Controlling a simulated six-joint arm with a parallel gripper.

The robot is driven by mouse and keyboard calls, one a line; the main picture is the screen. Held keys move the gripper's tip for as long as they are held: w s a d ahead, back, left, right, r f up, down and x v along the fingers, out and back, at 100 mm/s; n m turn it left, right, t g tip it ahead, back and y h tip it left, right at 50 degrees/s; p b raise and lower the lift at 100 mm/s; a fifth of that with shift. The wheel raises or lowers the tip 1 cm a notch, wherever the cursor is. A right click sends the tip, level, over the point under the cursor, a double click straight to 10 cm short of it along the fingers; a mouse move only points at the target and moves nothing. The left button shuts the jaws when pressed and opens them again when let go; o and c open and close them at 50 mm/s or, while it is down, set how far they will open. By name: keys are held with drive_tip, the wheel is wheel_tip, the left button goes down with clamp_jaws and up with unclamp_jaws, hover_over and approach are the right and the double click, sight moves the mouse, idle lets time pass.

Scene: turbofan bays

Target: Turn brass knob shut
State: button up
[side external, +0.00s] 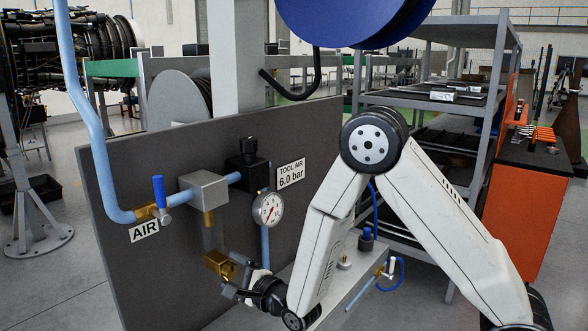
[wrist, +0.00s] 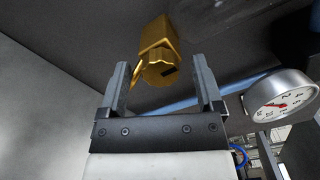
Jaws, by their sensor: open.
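The brass knob (side external: 218,264) sits low on the grey panel, below a grey block with a clear bowl and the AIR label. In the wrist view the brass knob (wrist: 160,68) is a ribbed cylinder under a square brass body, with a dark mark on its face. My gripper (side external: 240,275) is just right of the knob in the side view. In the wrist view my gripper (wrist: 160,78) is open, one finger on each side of the knob. I cannot tell whether either finger touches it.
A pressure gauge (side external: 268,210) hangs to the right of the knob, near my arm. A blue-handled valve (side external: 160,192) and blue pipe (side external: 88,85) are on the left. The dark panel (side external: 130,262) stands close behind. A shelf rack (side external: 440,98) is at the right.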

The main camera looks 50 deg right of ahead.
drive_tip(key=shift+s, duration=0.15)
drive_tip(key=s, duration=0.7)
drive_tip(key=shift+s, duration=0.3)
idle(0.4)
drive_tip(key=s+d+f+n+g, duration=0.1)
drive_tip(key=s+d+n+g, duration=0.2)
drive_tip(key=s+n+g, duration=0.3)
drive_tip(key=s+d+f+n+g, duration=0.2)
drive_tip(key=s+n+g, duration=0.4)
drive_tip(key=n, duration=1.1)
drive_tip(key=shift+s+d+g, duration=0.35)
drive_tip(key=shift+d+g, duration=0.4)
drive_tip(key=shift+g, duration=0.95)
